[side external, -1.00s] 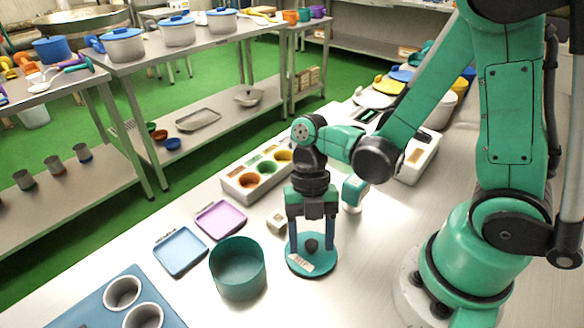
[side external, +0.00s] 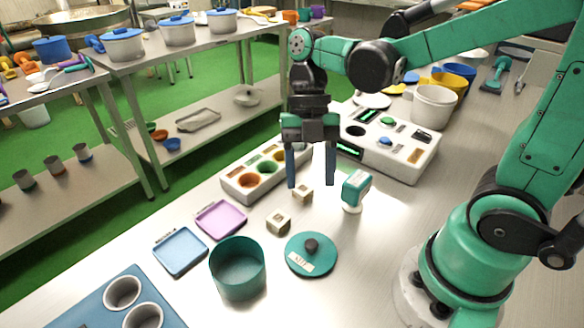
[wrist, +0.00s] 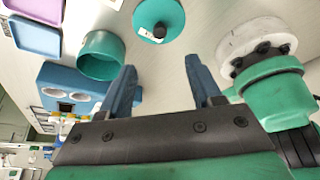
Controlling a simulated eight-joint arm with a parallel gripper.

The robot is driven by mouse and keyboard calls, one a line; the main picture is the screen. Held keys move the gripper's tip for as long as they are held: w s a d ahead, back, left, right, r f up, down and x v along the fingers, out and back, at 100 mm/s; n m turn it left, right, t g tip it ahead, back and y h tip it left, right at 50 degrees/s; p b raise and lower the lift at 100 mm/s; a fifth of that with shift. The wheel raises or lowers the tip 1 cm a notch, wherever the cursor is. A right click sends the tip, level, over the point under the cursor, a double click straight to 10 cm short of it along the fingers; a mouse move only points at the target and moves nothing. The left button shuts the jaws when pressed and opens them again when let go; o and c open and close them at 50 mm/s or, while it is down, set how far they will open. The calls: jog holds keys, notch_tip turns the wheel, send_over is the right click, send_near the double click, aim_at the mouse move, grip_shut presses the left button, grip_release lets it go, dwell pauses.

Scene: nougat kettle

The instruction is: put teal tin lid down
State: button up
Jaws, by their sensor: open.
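The teal tin lid (side external: 311,262) lies flat on the metal table, with its dark knob facing up and a white label on it. It also shows in the wrist view (wrist: 172,17). The open teal tin (side external: 238,272) stands upright just left of the lid, apart from it; it shows in the wrist view too (wrist: 100,56). My gripper (side external: 311,186) is open and empty, raised above the table and clear of the lid. In the wrist view its two blue fingers (wrist: 166,82) are spread with nothing between them.
A blue tray (side external: 180,252) and a pink tray (side external: 221,220) lie left of the tin. Two small beige blocks (side external: 279,222) (side external: 303,193), a teal-and-white device (side external: 355,191) and a white holder with coloured wells (side external: 243,191) stand behind the lid. A blue cup holder (side external: 95,313) is front left.

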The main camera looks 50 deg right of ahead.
jog(key=w+d+m+t+h, duration=0.1)
jog(key=m+t, duration=0.2)
jog(key=m, duration=0.6)
jog(key=w+d+r+m+t+h, duration=0.1)
jog(key=m+t, duration=0.3)
jog(key=m, duration=0.5)
jog(key=w+r+m+t+h, duration=0.1)
jog(key=m+t, duration=0.2)
jog(key=m, duration=0.6)
jog(key=shift+d, duration=0.4)
